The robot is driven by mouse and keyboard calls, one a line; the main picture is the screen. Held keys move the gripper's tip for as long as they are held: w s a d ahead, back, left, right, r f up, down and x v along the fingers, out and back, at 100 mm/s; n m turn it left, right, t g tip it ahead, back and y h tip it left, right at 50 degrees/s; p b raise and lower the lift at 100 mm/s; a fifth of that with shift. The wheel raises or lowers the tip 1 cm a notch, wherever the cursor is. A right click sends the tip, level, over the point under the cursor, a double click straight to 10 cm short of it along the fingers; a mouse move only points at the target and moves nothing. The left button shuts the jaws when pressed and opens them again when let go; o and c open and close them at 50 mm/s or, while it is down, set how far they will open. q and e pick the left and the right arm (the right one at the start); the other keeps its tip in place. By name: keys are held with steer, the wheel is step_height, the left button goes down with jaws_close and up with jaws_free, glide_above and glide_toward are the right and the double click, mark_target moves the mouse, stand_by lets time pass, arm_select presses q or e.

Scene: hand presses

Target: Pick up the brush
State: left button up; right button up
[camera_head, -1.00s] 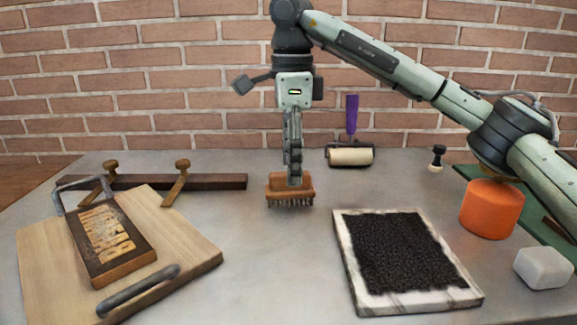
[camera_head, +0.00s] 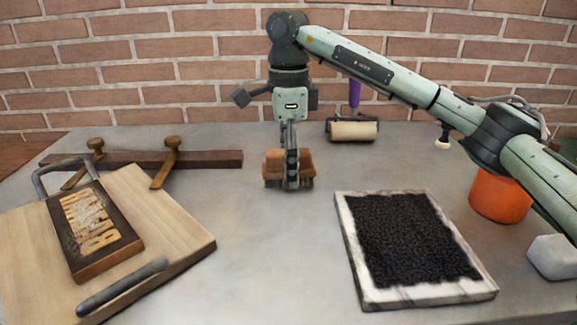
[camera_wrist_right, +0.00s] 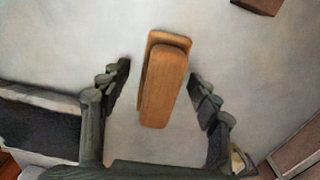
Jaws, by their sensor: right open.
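The brush (camera_head: 273,168) has a brown wooden back and dark bristles, and stands bristles down on the grey table. My right gripper (camera_head: 291,182) is directly at the brush in the head view, its fingers covering part of the brush. In the right wrist view the brush (camera_wrist_right: 163,80) lies lengthwise between the two spread fingers of my right gripper (camera_wrist_right: 160,78). A gap shows on each side, so the fingers do not touch it. My left gripper is in neither view.
A dark-filled tray (camera_head: 348,235) is at right front, an orange cylinder (camera_head: 498,196) and white block (camera_head: 553,257) beyond it. A roller with purple handle (camera_head: 352,131) stands behind. A wooden board (camera_head: 190,240) with a lettered block (camera_head: 93,232) is at left. The table between is clear.

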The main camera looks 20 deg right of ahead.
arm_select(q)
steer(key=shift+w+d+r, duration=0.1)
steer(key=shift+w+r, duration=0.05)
arm_select(e)
steer(key=c, duration=1.3)
steer(key=shift+r, duration=0.15)
steer(key=shift+r, duration=0.25)
steer(key=r, duration=0.3)
steer(key=shift+a+r, duration=0.2)
steer(key=shift+r, duration=0.2)
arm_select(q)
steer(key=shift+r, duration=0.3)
arm_select(e)
steer(key=s+a+r, duration=0.2)
steer(key=a+r, duration=0.4)
steer(key=a, duration=0.5)
steer(key=shift+r, duration=0.25)
steer(key=shift+s, duration=0.1)
steer(key=o, duration=0.6)
steer(key=c, duration=0.4)
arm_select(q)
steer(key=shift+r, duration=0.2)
